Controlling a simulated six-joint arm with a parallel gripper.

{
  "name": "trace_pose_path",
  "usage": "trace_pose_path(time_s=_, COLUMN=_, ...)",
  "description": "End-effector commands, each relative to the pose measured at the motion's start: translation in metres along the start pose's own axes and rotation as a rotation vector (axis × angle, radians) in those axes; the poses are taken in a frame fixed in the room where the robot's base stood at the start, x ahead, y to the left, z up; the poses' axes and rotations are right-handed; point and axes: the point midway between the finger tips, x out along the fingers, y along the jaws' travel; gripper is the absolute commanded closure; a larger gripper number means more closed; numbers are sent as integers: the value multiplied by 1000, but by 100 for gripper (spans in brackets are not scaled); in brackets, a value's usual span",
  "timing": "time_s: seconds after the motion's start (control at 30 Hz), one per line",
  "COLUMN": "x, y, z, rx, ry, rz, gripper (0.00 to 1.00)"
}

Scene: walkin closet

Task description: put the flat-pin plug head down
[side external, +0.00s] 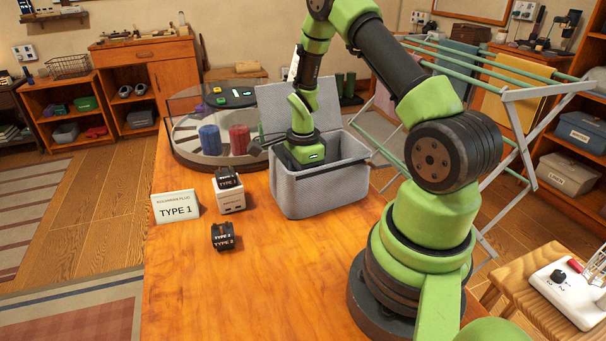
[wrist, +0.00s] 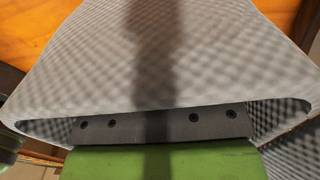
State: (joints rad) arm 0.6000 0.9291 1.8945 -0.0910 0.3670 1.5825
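A black plug head marked TYPE 1 (side external: 228,178) sits on top of a small white block (side external: 231,200) on the wooden table. A second black plug head (side external: 222,241), its label seeming to read TYPE 2, rests on the table nearer the camera. I cannot see pins on either, so I cannot tell which is flat-pin. My gripper (side external: 292,153) is at the open grey fabric box (side external: 318,193), its green body partly below the rim. Its fingertips and anything between them are hidden. The wrist view shows mostly grey woven fabric (wrist: 160,65) close up.
A white card reading TYPE 1 (side external: 175,207) stands left of the block. Behind is a round tray (side external: 190,158) with blue (side external: 210,140) and red (side external: 239,139) cylinders. The box's lid (side external: 290,97) stands open at the back. The table's front left is clear.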

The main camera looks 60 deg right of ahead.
Motion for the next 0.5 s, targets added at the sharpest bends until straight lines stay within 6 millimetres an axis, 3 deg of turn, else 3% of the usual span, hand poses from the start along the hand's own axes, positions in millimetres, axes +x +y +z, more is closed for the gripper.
trace_pose_path(time_s=0.03, x=0, y=0, z=0, rx=0, ry=0, rz=0, gripper=40)
trace_pose_path(time_s=0.1, x=0, y=0, z=0, rx=0, ry=0, rz=0, gripper=31)
trace_pose_path(time_s=0.37, x=-2, y=0, z=0, rx=0, ry=0, rz=-1, gripper=31)
trace_pose_path(time_s=0.5, x=-14, y=-1, z=0, rx=0, ry=0, rz=-4, gripper=31)
